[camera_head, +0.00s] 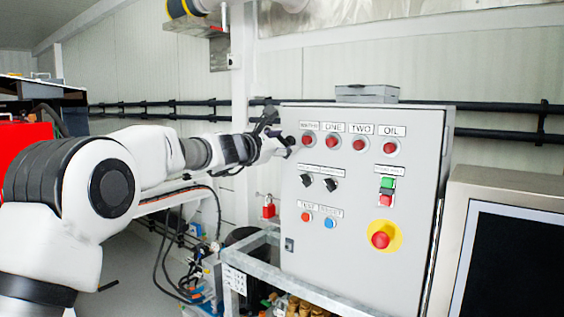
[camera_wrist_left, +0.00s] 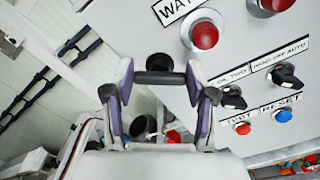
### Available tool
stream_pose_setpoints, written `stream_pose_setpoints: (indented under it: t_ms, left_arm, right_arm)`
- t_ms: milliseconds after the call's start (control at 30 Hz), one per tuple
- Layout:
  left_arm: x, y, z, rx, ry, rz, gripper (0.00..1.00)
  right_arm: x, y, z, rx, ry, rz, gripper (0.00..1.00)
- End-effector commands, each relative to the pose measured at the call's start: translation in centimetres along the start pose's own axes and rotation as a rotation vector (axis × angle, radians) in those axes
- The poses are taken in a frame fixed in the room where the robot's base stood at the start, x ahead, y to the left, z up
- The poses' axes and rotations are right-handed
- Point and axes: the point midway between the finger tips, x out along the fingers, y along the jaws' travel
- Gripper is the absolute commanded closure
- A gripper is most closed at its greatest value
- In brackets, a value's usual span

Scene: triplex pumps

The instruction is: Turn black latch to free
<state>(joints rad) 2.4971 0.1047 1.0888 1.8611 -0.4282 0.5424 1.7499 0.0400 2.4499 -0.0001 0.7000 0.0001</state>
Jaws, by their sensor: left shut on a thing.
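The grey control panel (camera_head: 345,240) stands in the middle of the head view. A black latch (camera_wrist_left: 159,62) sits at the panel's upper left edge and shows between my fingertips in the left wrist view. My left gripper (camera_head: 284,146) reaches this edge from the left, and it also shows in the left wrist view (camera_wrist_left: 160,76). Its two fingers are on either side of the black latch and shut on it. In the head view the gripper mostly hides the latch, so its angle is hard to tell. My right gripper is in neither view.
Red lamps (camera_head: 359,144), black selector switches (camera_head: 330,184) and a red emergency stop (camera_head: 380,240) stick out from the panel front. A red padlock (camera_head: 268,208) hangs left of the panel. A dark screen (camera_head: 515,265) stands at the right.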

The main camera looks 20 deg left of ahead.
Motion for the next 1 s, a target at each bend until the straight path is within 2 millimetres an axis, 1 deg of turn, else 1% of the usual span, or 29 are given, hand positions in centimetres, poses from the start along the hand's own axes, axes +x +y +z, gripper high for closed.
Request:
stream_pose_setpoints:
  t_ms: [33, 400, 700, 1000]
  left_arm:
    - [0.0, -0.5, -0.6, 0.043, 0.000, 0.001, 0.79]
    - [0.0, -0.5, -0.5, 0.394, 0.000, 0.001, 0.79]
    - [0.0, -0.5, -0.4, 0.670, 0.000, 0.001, 0.79]
    - [0.0, -0.4, -0.3, 0.872, 0.001, 0.001, 0.79]
  right_arm:
    - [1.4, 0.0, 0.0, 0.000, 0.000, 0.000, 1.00]
    - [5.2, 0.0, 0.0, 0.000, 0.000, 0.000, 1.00]
    - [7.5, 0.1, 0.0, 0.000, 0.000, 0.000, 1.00]
    - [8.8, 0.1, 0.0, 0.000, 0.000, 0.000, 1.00]
